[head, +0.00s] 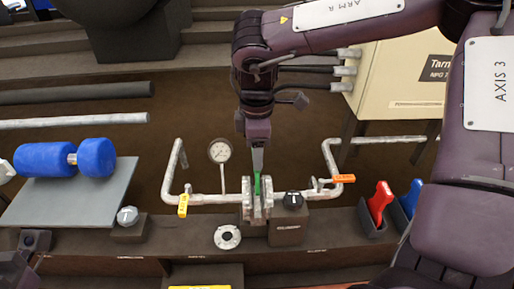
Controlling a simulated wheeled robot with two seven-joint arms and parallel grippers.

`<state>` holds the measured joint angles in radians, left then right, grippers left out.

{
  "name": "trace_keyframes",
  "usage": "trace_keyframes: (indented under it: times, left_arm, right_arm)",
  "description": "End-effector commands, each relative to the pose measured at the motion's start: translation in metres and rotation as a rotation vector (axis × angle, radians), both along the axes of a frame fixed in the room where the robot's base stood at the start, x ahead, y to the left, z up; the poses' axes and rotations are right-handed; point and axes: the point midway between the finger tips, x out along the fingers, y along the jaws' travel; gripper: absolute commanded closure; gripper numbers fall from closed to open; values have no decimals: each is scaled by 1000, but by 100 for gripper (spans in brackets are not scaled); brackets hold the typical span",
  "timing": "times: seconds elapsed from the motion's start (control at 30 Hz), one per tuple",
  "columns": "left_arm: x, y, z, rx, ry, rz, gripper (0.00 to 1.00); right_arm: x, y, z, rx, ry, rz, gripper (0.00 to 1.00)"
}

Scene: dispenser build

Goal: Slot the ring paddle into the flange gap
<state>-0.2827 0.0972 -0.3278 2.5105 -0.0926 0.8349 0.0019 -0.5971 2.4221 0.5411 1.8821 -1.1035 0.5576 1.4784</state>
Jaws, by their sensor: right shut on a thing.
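The flange pair (247,204) sits in the pipe run at the middle of the bench, with a narrow upright gap between its discs. My right gripper (257,168) points straight down above the gap and is shut. It holds a thin green piece (257,185), seen edge-on, which I take to be the ring paddle. The green piece stands upright in line with the gap, its lower end at or between the flange discs. How deep it sits is hidden by the flanges.
Pipes with a yellow-tagged valve (183,205) and an orange-tagged valve (343,179) flank the flanges. A gauge (220,152) stands behind. A bolted ring (227,237) lies in front. Red (380,203) and blue (411,198) tools stand right. Blue rollers (45,160) rest on a plate left.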

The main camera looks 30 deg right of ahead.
Motion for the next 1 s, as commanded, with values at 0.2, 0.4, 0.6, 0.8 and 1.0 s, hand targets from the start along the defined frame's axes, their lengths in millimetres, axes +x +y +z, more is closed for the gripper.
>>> trace_keyframes:
  times: [0.2, 0.4, 0.6, 0.8, 1.0]
  left_arm:
    - [1, 0, 0, 0, 3, 2, 64]
    - [1, 0, -4, 0, 3, 2, 64]
    - [1, 0, -9, 0, 2, 1, 64]
    - [0, 0, -14, 0, 1, 1, 64]
    - [0, 0, -19, 0, 1, 1, 64]
  right_arm:
    - [0, 0, 1, 0, -1, 0, 82]
    - [0, 0, -3, 1, -1, 0, 82]
    - [0, 0, -10, 1, -1, 0, 82]
    - [0, 0, -15, 0, -1, 1, 82]
    - [0, 0, -21, 1, -1, 1, 82]
